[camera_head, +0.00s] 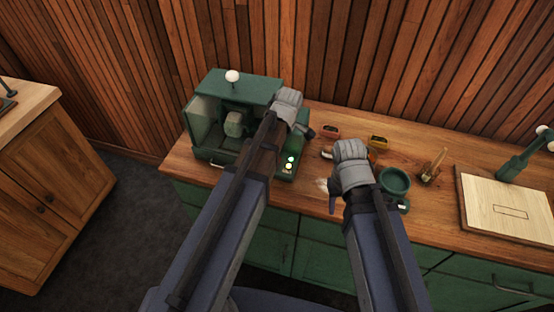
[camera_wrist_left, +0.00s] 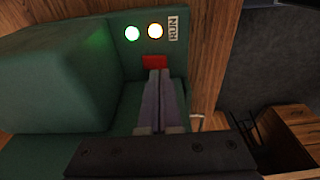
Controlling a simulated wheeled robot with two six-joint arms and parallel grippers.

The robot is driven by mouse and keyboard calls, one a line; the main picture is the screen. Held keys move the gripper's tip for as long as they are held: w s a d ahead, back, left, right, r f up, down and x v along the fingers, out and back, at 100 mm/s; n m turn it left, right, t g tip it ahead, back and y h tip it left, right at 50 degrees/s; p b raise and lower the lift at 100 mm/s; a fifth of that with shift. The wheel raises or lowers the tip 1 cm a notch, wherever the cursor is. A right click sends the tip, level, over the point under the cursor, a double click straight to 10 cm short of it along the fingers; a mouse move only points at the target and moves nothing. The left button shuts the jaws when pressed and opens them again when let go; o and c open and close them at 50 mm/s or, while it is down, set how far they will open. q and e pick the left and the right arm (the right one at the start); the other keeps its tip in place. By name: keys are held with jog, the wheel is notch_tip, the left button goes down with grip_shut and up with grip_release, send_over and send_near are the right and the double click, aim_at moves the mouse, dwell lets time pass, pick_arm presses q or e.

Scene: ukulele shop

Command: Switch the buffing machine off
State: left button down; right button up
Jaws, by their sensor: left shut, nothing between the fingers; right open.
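The green buffing machine (camera_head: 245,88) stands at the left end of the wooden counter, with a wheel-like part (camera_head: 234,124) inside its open front. In the left wrist view, its panel (camera_wrist_left: 130,65) has a lit green lamp (camera_wrist_left: 132,33), a lit yellow-white lamp (camera_wrist_left: 155,31), a RUN label (camera_wrist_left: 173,27) and a red switch (camera_wrist_left: 155,62). My left gripper (camera_wrist_left: 158,74) is shut and empty, its fingertips at the lower edge of the red switch; I cannot tell whether they touch it. My right gripper (camera_head: 332,200) is open above the counter, right of the machine.
The wooden counter (camera_head: 435,205) holds a red box (camera_head: 330,131), a yellow box (camera_head: 378,142), a green bowl (camera_head: 395,181) on a scale-like base, a small wooden stand (camera_head: 433,168) and a pale board (camera_head: 510,207). A slatted wood wall stands behind.

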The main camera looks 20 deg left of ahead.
pick_arm(q)
jog(key=shift+f+b, duration=1.05)
dwell(0.9)
notch_tip(320, 180, up, 7)
jog(key=p, duration=0.7)
dwell(0.6)
jog(key=shift+s+d, duration=0.1)
jog(key=shift+s, duration=0.05)
jog(key=s+d+f+m+b, duration=0.1)
jog(key=s+d+m, duration=0.4)
jog(key=m, duration=0.5)
jog(key=s+d+f+m+b, duration=0.2)
jog(key=s+d+m, duration=0.3)
jog(key=s+m, duration=0.4)
jog(key=shift+f+m+h+b, duration=0.3)
jog(key=shift+f+m, duration=0.1)
jog(key=shift+m, duration=0.8)
